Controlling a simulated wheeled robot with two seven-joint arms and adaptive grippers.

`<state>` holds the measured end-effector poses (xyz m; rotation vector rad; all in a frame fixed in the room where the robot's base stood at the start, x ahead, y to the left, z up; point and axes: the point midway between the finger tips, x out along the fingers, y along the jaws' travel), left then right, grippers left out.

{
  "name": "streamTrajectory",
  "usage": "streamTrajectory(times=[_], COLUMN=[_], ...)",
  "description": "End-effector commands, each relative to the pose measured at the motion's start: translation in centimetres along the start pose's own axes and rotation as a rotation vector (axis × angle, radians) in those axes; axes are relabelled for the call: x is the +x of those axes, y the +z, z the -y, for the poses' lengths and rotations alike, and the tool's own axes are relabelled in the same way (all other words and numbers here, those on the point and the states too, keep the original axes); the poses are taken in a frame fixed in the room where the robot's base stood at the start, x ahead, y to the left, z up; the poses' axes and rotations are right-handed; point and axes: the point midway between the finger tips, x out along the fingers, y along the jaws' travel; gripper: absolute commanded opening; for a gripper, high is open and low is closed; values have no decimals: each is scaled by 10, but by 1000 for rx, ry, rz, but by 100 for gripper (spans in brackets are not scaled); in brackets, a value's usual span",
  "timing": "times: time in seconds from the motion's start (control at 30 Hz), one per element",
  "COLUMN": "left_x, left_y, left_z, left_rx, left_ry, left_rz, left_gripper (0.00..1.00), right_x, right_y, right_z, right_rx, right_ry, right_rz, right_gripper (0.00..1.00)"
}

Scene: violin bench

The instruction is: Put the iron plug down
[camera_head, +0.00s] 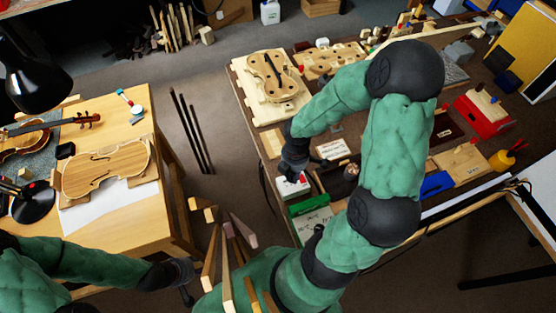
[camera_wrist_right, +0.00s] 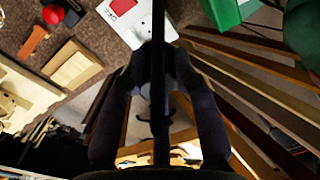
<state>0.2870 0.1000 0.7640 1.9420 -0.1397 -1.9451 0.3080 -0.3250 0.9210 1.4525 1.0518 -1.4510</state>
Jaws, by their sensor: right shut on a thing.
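My right gripper (camera_head: 291,174) hangs at the left edge of the right bench, just above a white box with a red patch (camera_head: 291,188). In the right wrist view the gripper (camera_wrist_right: 157,80) is shut on a small dark thing, which I take to be the iron plug; its shape is hard to make out against the dark fingers. The white and red box (camera_wrist_right: 124,18) shows beyond the fingertips there. I cannot tell whether the plug touches anything. My left gripper (camera_head: 184,272) is low beside the left bench, with no held thing visible; its jaws are too small to read.
A green box (camera_head: 312,221) lies near the white and red box. A violin body (camera_head: 276,76) lies farther back on the right bench. The left bench (camera_head: 165,215) holds a violin plate (camera_head: 105,169). Upright wooden strips (camera_head: 209,262) stand between the benches.

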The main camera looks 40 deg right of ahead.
Motion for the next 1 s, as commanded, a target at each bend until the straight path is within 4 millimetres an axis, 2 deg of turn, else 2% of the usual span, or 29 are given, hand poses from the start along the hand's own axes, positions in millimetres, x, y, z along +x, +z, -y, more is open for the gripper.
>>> streamTrajectory(times=[0.43,0.6,0.73,1.0], left_x=[12,20,24,26], left_y=[0,0,-1,-1], left_z=[4,7,8,9], left_rx=[0,0,0,0], left_ry=[0,0,0,0], left_rz=[1,1,1,0], left_gripper=[40,40,40,40], right_x=[39,68,83,94], right_y=[-2,-2,-2,-2], right_z=[-85,-108,-121,-132], right_rx=[0,0,0,1], right_ry=[-1,-2,-1,0], right_rz=[0,0,0,0], right_gripper=[0,0,0,0])
